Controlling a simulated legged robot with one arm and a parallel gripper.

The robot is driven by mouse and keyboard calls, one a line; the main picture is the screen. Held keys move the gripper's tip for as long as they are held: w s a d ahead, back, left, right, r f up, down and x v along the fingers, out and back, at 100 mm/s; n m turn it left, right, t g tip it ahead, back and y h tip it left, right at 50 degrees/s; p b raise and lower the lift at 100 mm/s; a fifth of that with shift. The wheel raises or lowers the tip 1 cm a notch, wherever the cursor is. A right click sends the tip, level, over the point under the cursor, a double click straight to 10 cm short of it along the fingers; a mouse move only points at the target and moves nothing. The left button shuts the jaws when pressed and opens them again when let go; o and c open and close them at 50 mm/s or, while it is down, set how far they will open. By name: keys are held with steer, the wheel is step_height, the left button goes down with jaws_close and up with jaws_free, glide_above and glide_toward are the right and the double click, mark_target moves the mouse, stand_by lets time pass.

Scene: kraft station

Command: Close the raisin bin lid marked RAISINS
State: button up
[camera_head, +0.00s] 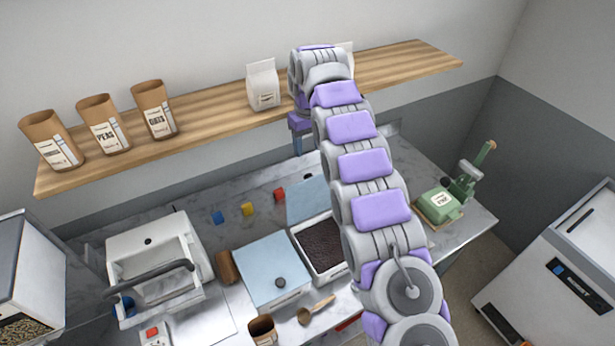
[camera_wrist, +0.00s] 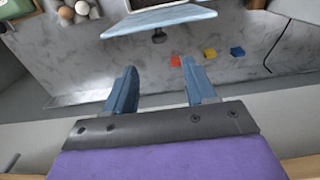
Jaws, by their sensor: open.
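The open bin (camera_head: 322,247) stands on the counter right of centre in the head view, filled with dark contents that look like raisins. Its light blue lid (camera_head: 307,200) stands raised at the bin's back edge, partly behind my arm. In the wrist view the raised lid (camera_wrist: 160,19) shows with its dark knob (camera_wrist: 158,37) facing my fingers. No RAISINS marking is readable. My gripper (camera_wrist: 161,82) is open and empty, its two blue fingers apart, a short way from the lid and not visibly touching it. In the head view my arm partly hides the bin's right side.
A second bin with a shut light blue lid (camera_head: 268,262) stands just left. Red (camera_head: 279,195), yellow (camera_head: 248,209) and blue (camera_head: 218,217) blocks lie behind. A wooden shelf (camera_head: 215,125) with bags runs above the counter. A scoop (camera_head: 312,313) lies in front.

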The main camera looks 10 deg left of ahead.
mark_target(308, 174)
step_height(308, 174, down, 12)
steer(key=shift+r+p, duration=0.25)
steer(key=shift+p, duration=0.35)
steer(key=shift+c, duration=0.5)
jaws_close()
